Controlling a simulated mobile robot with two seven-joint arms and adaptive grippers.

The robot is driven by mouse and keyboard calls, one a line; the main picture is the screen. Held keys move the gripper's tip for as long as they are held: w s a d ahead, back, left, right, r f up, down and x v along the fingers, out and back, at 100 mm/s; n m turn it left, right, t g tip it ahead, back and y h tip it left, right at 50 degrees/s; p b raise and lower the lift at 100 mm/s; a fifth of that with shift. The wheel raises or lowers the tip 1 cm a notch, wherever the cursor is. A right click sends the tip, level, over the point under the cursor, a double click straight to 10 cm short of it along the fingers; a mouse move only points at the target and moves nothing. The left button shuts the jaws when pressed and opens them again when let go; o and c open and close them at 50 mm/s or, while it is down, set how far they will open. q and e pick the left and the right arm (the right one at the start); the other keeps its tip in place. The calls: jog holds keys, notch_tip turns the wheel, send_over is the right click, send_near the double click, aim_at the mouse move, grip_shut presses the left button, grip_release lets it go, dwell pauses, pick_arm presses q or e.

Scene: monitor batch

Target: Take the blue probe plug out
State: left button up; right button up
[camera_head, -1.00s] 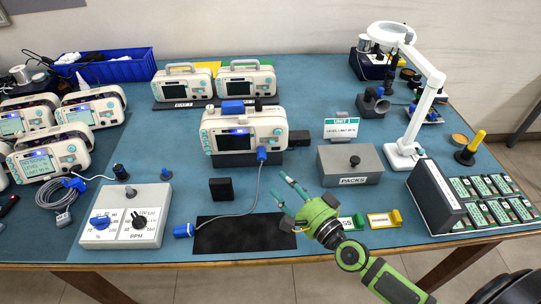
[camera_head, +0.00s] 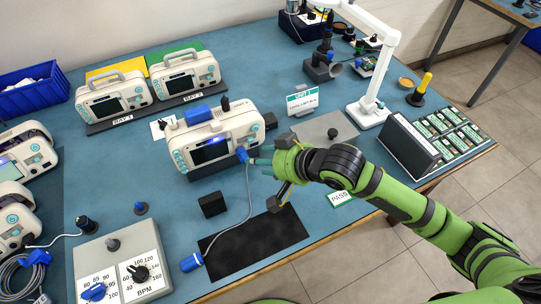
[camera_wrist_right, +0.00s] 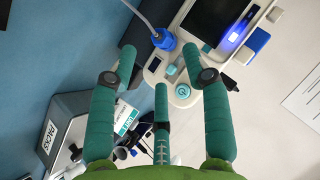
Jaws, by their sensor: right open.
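The blue probe plug (camera_head: 242,155) sits in the lower right front of the centre monitor (camera_head: 213,141). Its grey cable (camera_head: 249,195) runs down to a blue connector (camera_head: 191,262) by the black mat (camera_head: 255,242). In the right wrist view the plug (camera_wrist_right: 165,40) is seated in the monitor's face, beyond the fingertips and between the left and right fingers. My right gripper (camera_head: 262,160) is close to the plug, on its right side. Its teal fingers are spread in the wrist view (camera_wrist_right: 160,62) with nothing between them. Whether a fingertip touches the plug is unclear. My left gripper is not in view.
A black block (camera_head: 212,204) and a dial box (camera_head: 122,266) are at front left. A white lamp stand (camera_head: 369,110) and a board rack (camera_head: 410,145) stand at right.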

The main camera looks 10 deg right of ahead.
aim_at(242, 154)
jog(key=shift+x, duration=2.8)
jog(key=shift+s, duration=0.1)
grip_shut()
